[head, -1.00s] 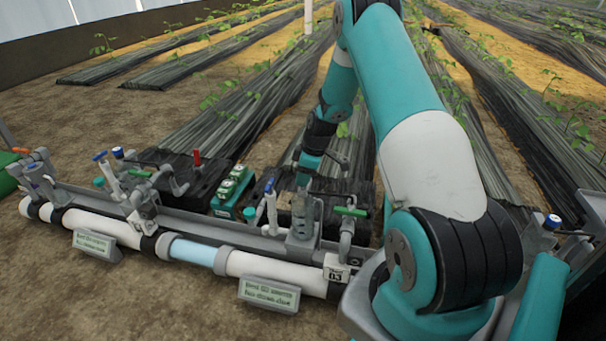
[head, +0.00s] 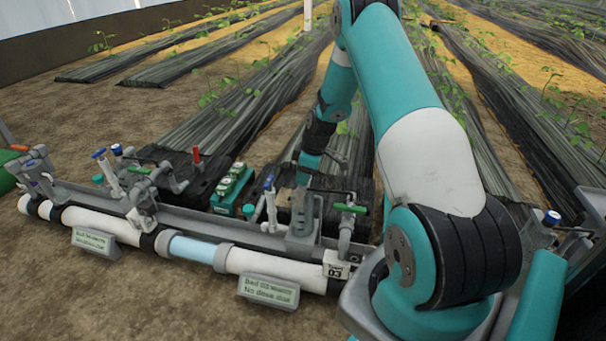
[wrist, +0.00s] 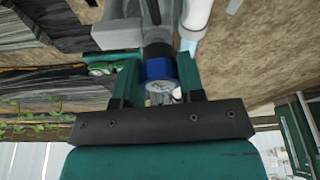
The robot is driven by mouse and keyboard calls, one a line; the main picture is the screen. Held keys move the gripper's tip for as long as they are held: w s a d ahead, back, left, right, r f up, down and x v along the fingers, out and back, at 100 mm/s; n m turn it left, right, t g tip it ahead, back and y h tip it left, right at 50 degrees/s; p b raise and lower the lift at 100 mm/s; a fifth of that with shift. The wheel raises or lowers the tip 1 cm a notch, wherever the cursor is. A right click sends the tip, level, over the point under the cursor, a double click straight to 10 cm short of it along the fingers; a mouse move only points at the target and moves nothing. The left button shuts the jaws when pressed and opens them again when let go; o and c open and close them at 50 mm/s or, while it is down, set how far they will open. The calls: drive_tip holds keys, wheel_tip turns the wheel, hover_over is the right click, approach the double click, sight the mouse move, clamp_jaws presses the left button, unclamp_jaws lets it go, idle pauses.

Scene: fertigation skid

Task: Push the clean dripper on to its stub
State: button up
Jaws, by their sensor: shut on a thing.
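In the wrist view my gripper (wrist: 158,80) is shut on the blue dripper (wrist: 158,69), with one teal finger on each side. The dripper's pale round end faces the camera. A dark grey cylindrical part, perhaps the stub (wrist: 157,48), lies directly beyond the dripper in line with it. I cannot tell whether the dripper is seated on it. In the head view my arm reaches down behind the skid. The fingertips and the dripper are not clear there, near the grey upright fitting (head: 302,218).
A white and light-blue pipe (head: 260,264) runs along the skid's front with two small text signs. A green-handled valve (head: 350,208) stands right of the fitting, and a teal holder with green-topped pieces (head: 230,188) to its left. Bare soil in front is clear.

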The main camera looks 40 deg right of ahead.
drive_tip(key=shift+f, duration=0.55)
idle(0.7)
drive_tip(key=o, duration=1)
wheel_tip(320, 180, up, 9)
drive_tip(key=p, duration=0.7)
drive_tip(key=shift+p, duration=0.35)
